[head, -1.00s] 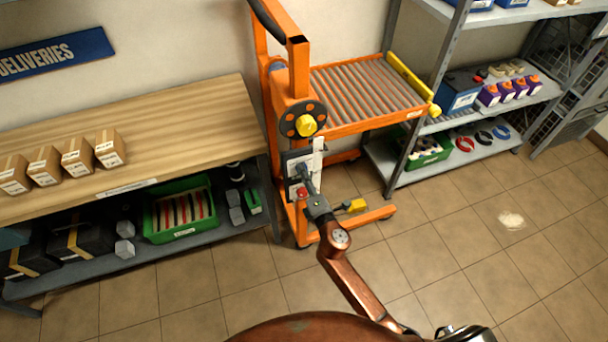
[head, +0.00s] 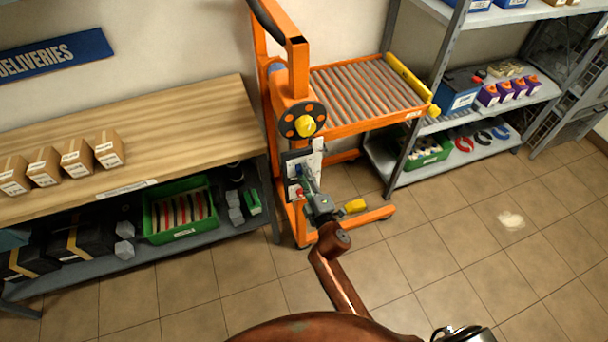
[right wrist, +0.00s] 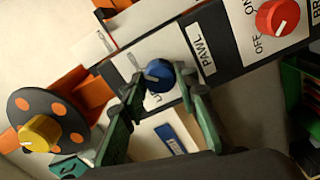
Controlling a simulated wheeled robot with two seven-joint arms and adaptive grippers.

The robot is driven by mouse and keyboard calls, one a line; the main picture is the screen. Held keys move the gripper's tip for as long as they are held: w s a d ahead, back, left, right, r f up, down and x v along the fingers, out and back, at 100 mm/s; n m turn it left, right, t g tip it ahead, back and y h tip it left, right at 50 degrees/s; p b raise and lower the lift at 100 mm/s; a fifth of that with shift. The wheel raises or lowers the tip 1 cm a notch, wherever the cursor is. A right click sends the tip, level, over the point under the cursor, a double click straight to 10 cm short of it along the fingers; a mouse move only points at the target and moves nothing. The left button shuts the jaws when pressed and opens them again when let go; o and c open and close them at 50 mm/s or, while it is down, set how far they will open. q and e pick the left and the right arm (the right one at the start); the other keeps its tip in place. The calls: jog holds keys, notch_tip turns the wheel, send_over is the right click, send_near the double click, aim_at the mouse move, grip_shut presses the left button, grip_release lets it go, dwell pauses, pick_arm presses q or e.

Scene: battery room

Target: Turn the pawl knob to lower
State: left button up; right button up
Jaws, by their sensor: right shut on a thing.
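The pawl knob (right wrist: 158,76) is round and blue with a pale pointer line, on a white plate beside the printed word PAWL. In the right wrist view it sits between the two fingers of my right gripper (right wrist: 160,84), which is shut on it. The plate's other lettering is partly covered by a finger. My left gripper is not in view.
A red OFF/ON knob (right wrist: 278,17) is on the same panel. A yellow knob (head: 306,126) sits on a dark disc above. A wooden bench (head: 190,120) stands left and a grey shelf rack (head: 400,150) right.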

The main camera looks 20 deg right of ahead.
dwell(0.3)
jog(key=o, duration=1.1)
jog(key=shift+o, duration=0.2)
jog(key=s, duration=1.2)
jog(key=shift+d, duration=0.15)
